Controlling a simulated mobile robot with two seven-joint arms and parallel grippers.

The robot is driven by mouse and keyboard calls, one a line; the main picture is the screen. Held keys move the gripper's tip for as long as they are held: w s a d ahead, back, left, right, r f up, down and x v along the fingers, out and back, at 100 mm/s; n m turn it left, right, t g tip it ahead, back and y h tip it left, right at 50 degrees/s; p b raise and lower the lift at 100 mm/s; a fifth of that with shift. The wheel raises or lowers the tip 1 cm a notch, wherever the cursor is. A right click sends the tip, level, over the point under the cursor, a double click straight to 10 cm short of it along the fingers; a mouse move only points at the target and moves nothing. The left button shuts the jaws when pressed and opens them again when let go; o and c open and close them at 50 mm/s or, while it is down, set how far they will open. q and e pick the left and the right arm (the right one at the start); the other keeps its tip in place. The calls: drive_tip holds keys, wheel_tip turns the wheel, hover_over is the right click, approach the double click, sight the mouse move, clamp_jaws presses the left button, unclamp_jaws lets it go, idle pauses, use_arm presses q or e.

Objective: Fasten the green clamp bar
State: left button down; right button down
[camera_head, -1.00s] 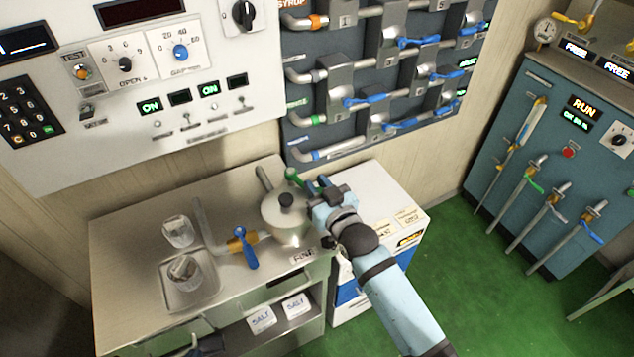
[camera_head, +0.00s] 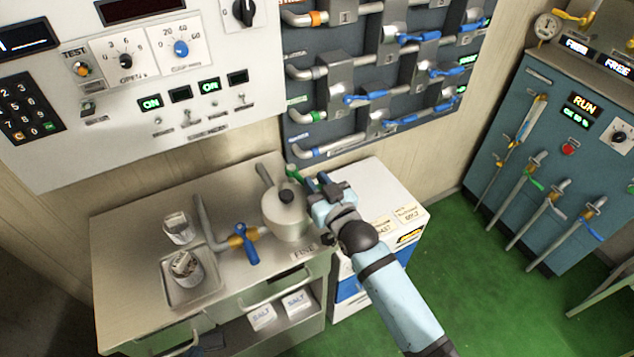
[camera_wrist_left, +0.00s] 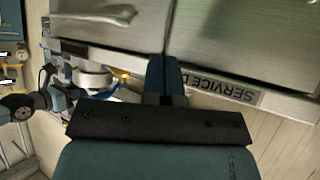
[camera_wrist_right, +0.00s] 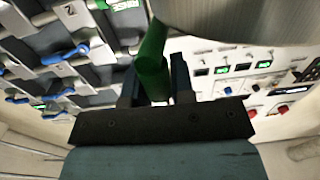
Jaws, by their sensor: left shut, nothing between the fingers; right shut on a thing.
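The green clamp bar (camera_head: 291,173) shows at the right rear of the grey kettle (camera_head: 286,213) on the steel counter. My right gripper (camera_head: 318,188) reaches it from the right, beside the kettle. In the right wrist view the green bar (camera_wrist_right: 152,62) lies between the fingers of my right gripper (camera_wrist_right: 156,84), which are shut on it. The gripper hides part of the bar in the head view, and whether it is fastened cannot be told. My left gripper (camera_wrist_left: 166,72) is shut and empty, low in front of the steel cabinet front.
A pipe panel with blue handles (camera_head: 367,98) hangs behind. A white cabinet (camera_head: 400,200) stands to the right. The green floor (camera_head: 480,290) is open at lower right.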

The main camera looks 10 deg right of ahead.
idle(0.3)
drive_tip(key=c, duration=1)
unclamp_jaws()
drive_tip(key=shift+o, duration=0.2)
drive_tip(key=shift+s+d, duration=0.1)
drive_tip(key=shift+s, duration=0.25)
drive_tip(key=b+v, duration=0.1)
drive_tip(key=v, duration=1.2)
drive_tip(key=shift+b, duration=0.3)
